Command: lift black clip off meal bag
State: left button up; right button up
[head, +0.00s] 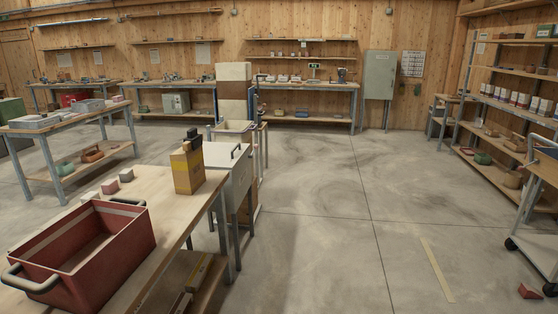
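A meal bag (188,174), yellow-brown with darker markings, stands upright near the far right corner of the wooden table in the left foreground. A black clip (192,134) sits at the top of the bag. The clip is small here, and I cannot make out how it grips the bag. Neither of my grippers is in view.
A red crate (130,262) with dark handles stands on the wooden table (165,205), and several small blocks (110,186) lie behind it. A white bin (228,165) stands just beyond the bag. A cart (540,190) is at the right edge. The middle floor is clear.

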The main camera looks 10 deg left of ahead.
aim_at(196, 140)
jog(key=i+u, duration=0.2)
jog(key=i, duration=0.35)
jog(key=i+l+u, duration=0.15)
jog(key=i, duration=0.4)
jog(key=i+l+u, duration=0.2)
jog(key=i, duration=0.4)
